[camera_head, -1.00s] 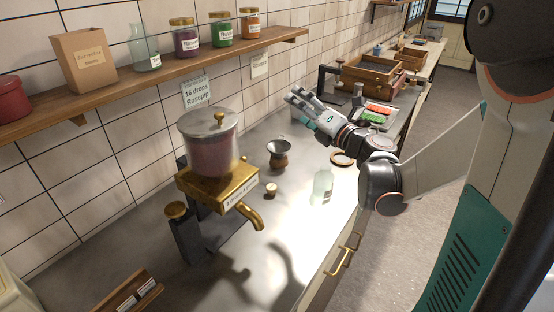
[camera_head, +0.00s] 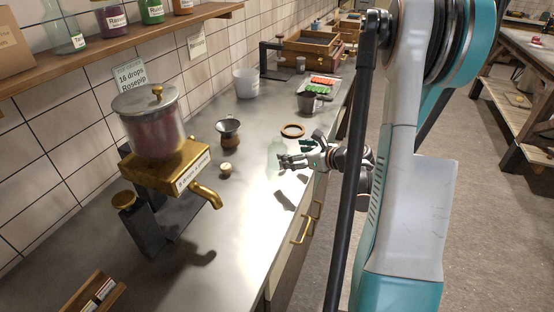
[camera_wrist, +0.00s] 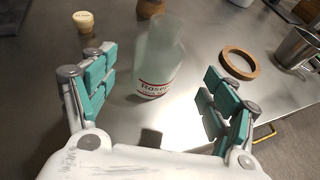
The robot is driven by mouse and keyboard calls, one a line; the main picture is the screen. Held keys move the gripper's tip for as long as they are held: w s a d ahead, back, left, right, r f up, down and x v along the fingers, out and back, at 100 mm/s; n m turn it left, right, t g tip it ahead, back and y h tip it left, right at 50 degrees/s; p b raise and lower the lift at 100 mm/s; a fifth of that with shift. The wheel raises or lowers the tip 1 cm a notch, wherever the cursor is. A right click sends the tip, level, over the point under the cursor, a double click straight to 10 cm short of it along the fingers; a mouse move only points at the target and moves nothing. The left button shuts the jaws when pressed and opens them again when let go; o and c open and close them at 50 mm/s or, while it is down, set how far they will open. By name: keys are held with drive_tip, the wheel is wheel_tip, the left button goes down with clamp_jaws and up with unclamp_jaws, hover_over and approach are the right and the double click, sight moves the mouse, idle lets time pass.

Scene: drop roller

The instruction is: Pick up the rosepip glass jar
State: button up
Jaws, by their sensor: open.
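The rosepip glass jar is a pale, clear bottle with a white and red label reading "Rose…", standing on the counter. It shows in the wrist view (camera_wrist: 158,62) ahead of and between my fingers, and faintly in the head view (camera_head: 273,156). My gripper (camera_head: 283,164) is low over the counter just to the right of the jar. In the wrist view my gripper (camera_wrist: 158,88) is open, with teal finger pads apart on both sides of the jar.
A small cork (camera_head: 226,169), a funnel-topped pot (camera_head: 229,134) and a brass-tapped dispenser (camera_head: 165,165) stand left of the jar. A wooden ring (camera_head: 292,130) and a metal jug (camera_head: 314,102) lie beyond it. The counter's front edge is close on the right.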

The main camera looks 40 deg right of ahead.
sight(285, 151)
drive_tip(key=x, duration=0.2)
drive_tip(key=shift+w+a+f, duration=0.1)
drive_tip(key=shift+w, duration=0.25)
drive_tip(key=b+x, duration=0.2)
drive_tip(key=x, duration=0.2)
drive_tip(key=shift+w+a, duration=0.2)
drive_tip(key=shift+w, duration=0.45)
drive_tip(key=c, duration=1.3)
